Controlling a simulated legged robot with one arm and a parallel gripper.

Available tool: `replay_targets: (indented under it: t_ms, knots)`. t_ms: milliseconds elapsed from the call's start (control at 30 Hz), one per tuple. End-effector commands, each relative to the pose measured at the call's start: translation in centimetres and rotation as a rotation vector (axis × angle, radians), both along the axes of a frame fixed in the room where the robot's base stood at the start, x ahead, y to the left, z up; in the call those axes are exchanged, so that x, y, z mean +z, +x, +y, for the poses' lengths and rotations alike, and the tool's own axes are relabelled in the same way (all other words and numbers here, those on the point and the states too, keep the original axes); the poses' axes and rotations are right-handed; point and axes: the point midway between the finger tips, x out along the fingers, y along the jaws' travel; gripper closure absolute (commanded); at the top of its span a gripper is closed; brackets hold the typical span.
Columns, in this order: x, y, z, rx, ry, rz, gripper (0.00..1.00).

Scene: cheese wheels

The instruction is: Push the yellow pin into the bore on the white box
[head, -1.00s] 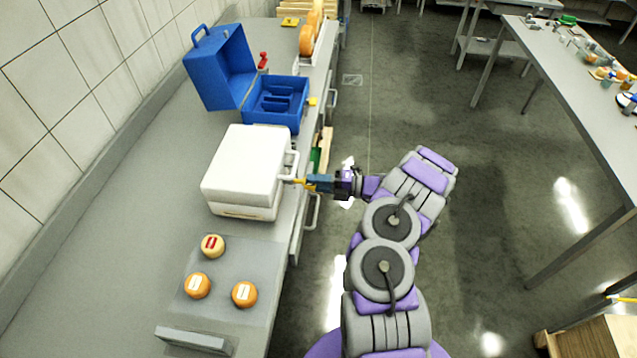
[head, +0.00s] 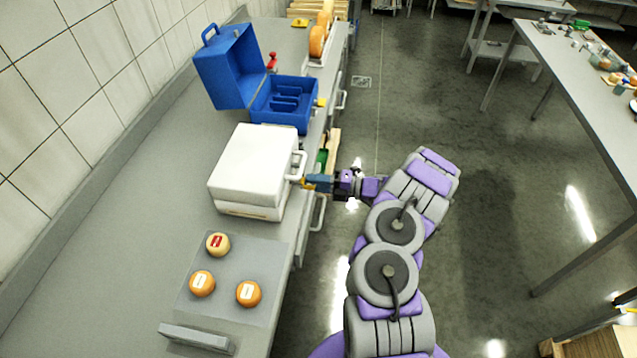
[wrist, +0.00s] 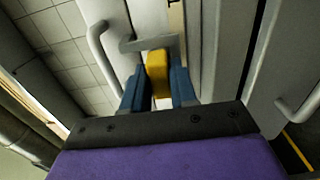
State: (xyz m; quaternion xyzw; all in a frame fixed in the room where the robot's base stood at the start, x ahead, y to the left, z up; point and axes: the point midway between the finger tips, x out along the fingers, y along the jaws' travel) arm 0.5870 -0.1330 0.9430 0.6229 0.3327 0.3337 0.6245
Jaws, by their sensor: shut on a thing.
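The white box (head: 254,163) stands closed on the grey counter, with a pale handle (head: 299,166) on its right side. My gripper (head: 308,181) is at that side, level with the box's lower front. Its blue fingers (wrist: 181,86) are shut on the yellow pin (wrist: 158,68), which lies between them in the wrist view. The pin's far end is close to a grey bracket (wrist: 150,43) by the box. The bore itself is not clearly visible, and I cannot tell whether the pin's tip is inside it.
An open blue case (head: 283,103) stands behind the box. Several small cheese wheels sit on a grey board (head: 232,303) in front of it. Drawer handles (head: 319,213) stick out from the counter's right side. The floor to the right is open, with another table (head: 590,95) beyond.

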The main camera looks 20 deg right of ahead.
Motion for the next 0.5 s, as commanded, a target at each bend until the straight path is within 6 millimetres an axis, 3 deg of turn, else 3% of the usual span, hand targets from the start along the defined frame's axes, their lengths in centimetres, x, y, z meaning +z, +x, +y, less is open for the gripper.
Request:
replay_targets:
  t_ms: [200, 233, 500]
  knots:
    - [-0.02, 0.22, 0.6, 0.004, 0.001, 0.001, 1.0]
    - [-0.01, 0.21, 0.56, 0.004, 0.001, 0.001, 0.7]
    - [-0.02, 0.25, 0.41, 0.002, 0.001, 0.001, 0.44]
